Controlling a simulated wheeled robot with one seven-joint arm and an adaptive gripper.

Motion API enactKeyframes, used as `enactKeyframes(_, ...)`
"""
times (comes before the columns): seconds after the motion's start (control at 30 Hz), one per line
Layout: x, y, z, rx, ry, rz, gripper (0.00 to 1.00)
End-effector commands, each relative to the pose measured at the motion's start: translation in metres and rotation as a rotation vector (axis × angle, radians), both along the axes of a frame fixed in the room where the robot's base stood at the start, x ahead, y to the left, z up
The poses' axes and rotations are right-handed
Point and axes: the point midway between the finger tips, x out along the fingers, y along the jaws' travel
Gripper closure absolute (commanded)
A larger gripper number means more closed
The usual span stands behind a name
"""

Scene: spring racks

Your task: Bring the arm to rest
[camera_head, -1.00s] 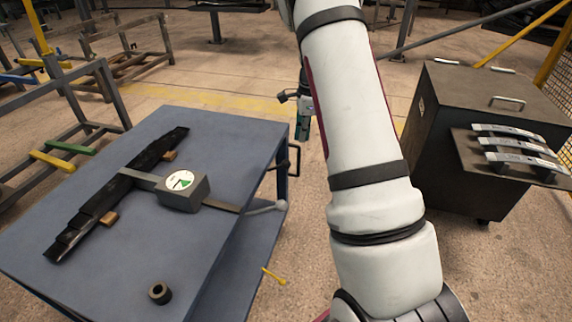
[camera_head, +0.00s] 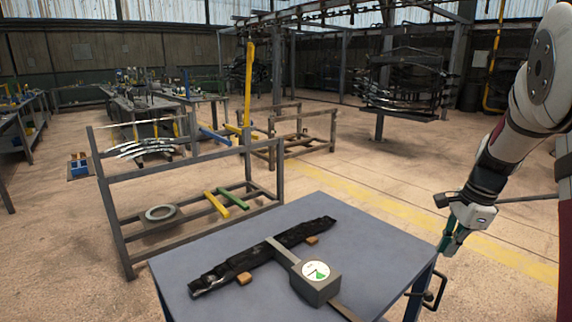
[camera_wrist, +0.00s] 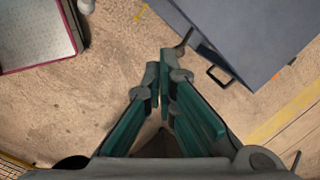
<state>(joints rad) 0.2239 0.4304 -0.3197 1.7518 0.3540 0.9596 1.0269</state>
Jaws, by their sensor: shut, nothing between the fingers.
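My gripper (camera_head: 449,241) hangs from my white arm at the right of the head view, beside the right edge of the blue table and clear of it. In the wrist view my gripper (camera_wrist: 163,70) points down at the bare floor. Its green fingers meet at the tips with nothing between them. My arm is bent, with its upper part cut off by the right edge of the head view.
The blue table (camera_head: 375,240) bears a dark leaf spring (camera_head: 225,272) on wooden blocks and a gauge (camera_head: 316,281) with a round dial. A handle (camera_head: 436,290) juts from its right side. A metal rack (camera_head: 120,215) stands behind.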

Motion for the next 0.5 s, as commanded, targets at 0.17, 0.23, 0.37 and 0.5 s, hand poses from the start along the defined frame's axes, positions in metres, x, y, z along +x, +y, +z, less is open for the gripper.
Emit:
enactKeyframes(0.17, -0.045, 0.055, 0.072, -0.030, -0.079, 0.290, 1.00)
enactKeyframes(0.23, -0.065, 0.074, 0.093, -0.047, -0.108, 0.406, 1.00)
enactKeyframes(0.37, -0.105, 0.107, 0.128, -0.092, -0.156, 0.621, 1.00)
enactKeyframes(0.5, -0.152, 0.139, 0.157, -0.153, -0.203, 0.856, 1.00)
